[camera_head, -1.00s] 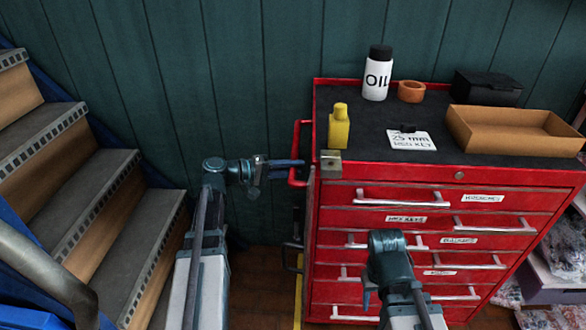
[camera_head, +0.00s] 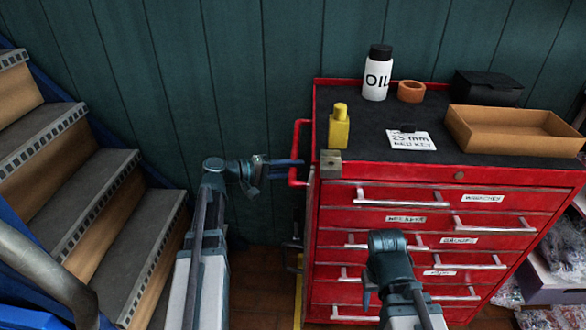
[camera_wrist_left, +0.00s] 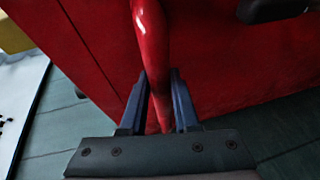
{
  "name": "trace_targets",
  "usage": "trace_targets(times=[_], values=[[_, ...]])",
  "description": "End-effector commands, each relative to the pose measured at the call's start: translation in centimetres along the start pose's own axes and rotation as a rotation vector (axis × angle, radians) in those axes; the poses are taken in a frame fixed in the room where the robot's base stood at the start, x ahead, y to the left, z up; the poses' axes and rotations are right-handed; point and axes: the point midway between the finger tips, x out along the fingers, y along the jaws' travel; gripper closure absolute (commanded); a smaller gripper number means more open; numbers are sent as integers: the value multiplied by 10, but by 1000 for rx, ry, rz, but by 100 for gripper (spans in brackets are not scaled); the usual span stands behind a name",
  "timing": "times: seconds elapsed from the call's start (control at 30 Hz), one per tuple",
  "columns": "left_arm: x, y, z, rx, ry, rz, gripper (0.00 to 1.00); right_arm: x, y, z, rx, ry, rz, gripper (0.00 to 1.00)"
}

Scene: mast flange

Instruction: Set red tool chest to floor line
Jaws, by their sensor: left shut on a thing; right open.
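The red tool chest (camera_head: 440,190) stands against the green wall at the right in the head view, with several drawers with silver handles. Its red side handle (camera_head: 300,140) sticks out on the left. My left gripper (camera_head: 298,165) is shut on this handle; in the left wrist view the red bar (camera_wrist_left: 150,50) passes between its two fingers (camera_wrist_left: 160,100). My right gripper (camera_head: 368,290) is in front of the drawers; its fingers are largely hidden. A yellow floor line (camera_head: 299,290) shows beside the chest's lower left; the rest of it is hidden.
On the chest top stand an oil bottle (camera_head: 376,75), a yellow bottle (camera_head: 339,128), an orange ring (camera_head: 411,92), a sign (camera_head: 411,141), a tan tray (camera_head: 460,134) and a black box (camera_head: 487,88). Stairs (camera_head: 110,180) rise at the left. Shelves with wrapped things (camera_head: 553,260) stand at the right.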

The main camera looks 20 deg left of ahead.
Motion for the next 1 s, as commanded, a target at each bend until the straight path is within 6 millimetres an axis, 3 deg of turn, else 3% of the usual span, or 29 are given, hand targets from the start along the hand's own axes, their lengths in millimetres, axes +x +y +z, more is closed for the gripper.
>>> trace_targets(times=[0.37, 0.7, 0.97, 1.0], values=[[-1, -1, 0, 0, 0, -2, 100, 0, 0, 0, 0, 0, 0, 50], [-27, -7, -12, -1, 7, -5, 100, 0, 0, 0, 0, 0, 0, 50], [-26, -8, -12, 1, 5, -7, 100, 0, 0, 0, 0, 0, 0, 50], [-26, -7, -11, 1, 4, -7, 63, 0, 0, 0, 0, 0, 0, 50]])
